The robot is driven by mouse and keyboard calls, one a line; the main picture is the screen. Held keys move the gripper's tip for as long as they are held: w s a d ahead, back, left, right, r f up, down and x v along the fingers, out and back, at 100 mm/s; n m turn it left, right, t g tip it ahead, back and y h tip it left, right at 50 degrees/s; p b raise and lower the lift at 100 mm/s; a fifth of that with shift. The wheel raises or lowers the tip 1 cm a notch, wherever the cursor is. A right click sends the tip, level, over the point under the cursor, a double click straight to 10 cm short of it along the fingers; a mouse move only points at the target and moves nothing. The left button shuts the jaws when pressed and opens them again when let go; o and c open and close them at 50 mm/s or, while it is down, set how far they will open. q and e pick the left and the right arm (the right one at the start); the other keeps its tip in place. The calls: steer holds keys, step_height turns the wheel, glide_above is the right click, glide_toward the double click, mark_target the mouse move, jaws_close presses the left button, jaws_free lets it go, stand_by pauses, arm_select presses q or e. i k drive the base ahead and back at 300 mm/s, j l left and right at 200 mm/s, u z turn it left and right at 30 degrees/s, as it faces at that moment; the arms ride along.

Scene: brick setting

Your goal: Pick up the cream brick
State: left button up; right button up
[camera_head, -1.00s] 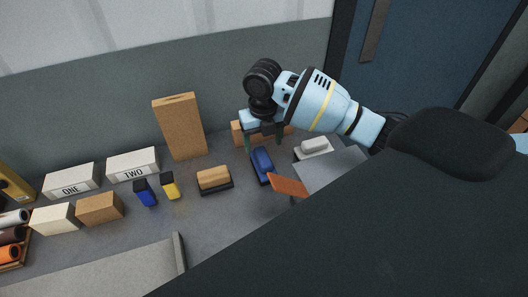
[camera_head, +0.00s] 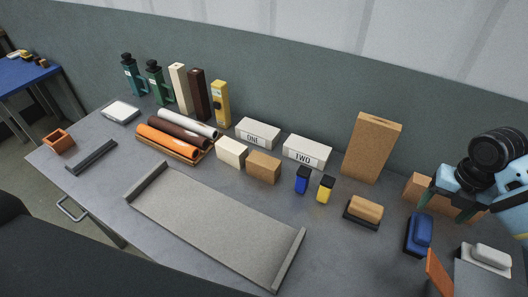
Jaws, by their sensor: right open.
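The cream brick (camera_head: 231,152) lies on the grey table, in front of the white block marked ONE (camera_head: 257,133). A tan brick (camera_head: 263,167) sits close on its right. A tall cream block (camera_head: 181,88) stands upright farther back. My right gripper (camera_head: 447,207) is at the right edge of the view, open, far to the right of the cream brick. It hangs near a brown block (camera_head: 418,186), which it partly hides, and behind a blue brush-like item (camera_head: 419,234). My left gripper is not in view.
A shallow grey tray (camera_head: 215,212) lies in front of the cream brick. Left of it are rolls in a wooden rack (camera_head: 173,137). The block marked TWO (camera_head: 307,153), blue (camera_head: 302,180) and yellow (camera_head: 325,190) small items and a tall cork-coloured block (camera_head: 371,147) stand to the right.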

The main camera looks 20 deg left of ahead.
mark_target(232, 153)
steer(key=u, duration=1.05)
